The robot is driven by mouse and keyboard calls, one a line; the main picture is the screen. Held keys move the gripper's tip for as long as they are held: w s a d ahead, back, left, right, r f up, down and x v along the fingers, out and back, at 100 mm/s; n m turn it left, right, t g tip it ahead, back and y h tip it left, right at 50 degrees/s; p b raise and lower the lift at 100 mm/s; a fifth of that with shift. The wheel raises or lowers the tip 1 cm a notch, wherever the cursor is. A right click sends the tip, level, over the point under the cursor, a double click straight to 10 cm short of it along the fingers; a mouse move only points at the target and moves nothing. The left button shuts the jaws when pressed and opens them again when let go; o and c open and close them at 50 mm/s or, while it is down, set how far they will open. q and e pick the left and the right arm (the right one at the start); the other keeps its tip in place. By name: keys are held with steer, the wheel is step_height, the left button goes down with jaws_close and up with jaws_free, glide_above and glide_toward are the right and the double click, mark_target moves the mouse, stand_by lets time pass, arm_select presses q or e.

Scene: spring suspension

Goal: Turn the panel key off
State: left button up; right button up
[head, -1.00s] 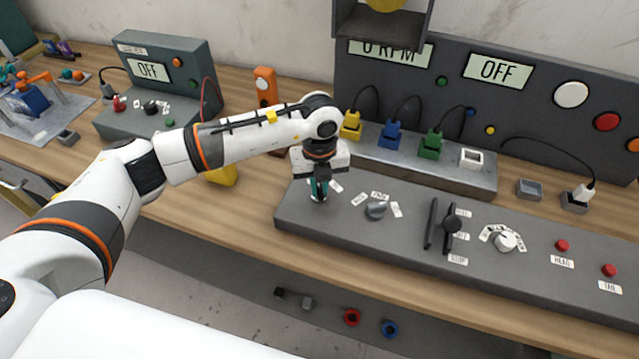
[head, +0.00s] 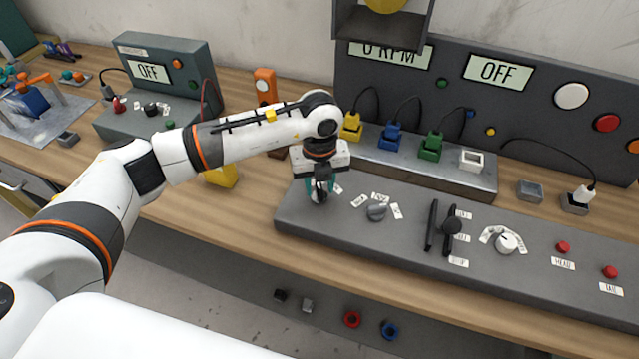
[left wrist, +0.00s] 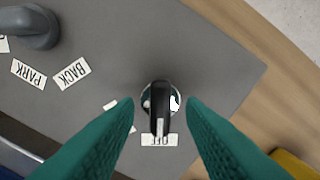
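The panel key (left wrist: 160,110) is a dark upright tab on a shiny round base at the left end of the grey control panel (head: 330,222). In the left wrist view its pointer lies toward a white label (left wrist: 160,140), partly covered by the key, whose visible letters look like the end of OFF. My left gripper (head: 319,192) is over the key, with its teal fingers (left wrist: 160,112) spread on both sides of it and gaps between. In the head view the fingers partly hide the key. My right gripper is not in view.
A grey knob (head: 376,211) with PARK and BACK labels sits right of the key. Further right are a black lever (head: 452,226), a white dial (head: 506,243) and red buttons (head: 563,247). Yellow, blue and green plugs (head: 431,147) stand behind. The panel display (head: 499,70) reads OFF.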

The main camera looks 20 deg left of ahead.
mark_target(320, 189)
arm_select(q)
step_height(320, 189, up, 12)
steer(key=b, duration=0.3)
steer(key=shift+f, duration=0.2)
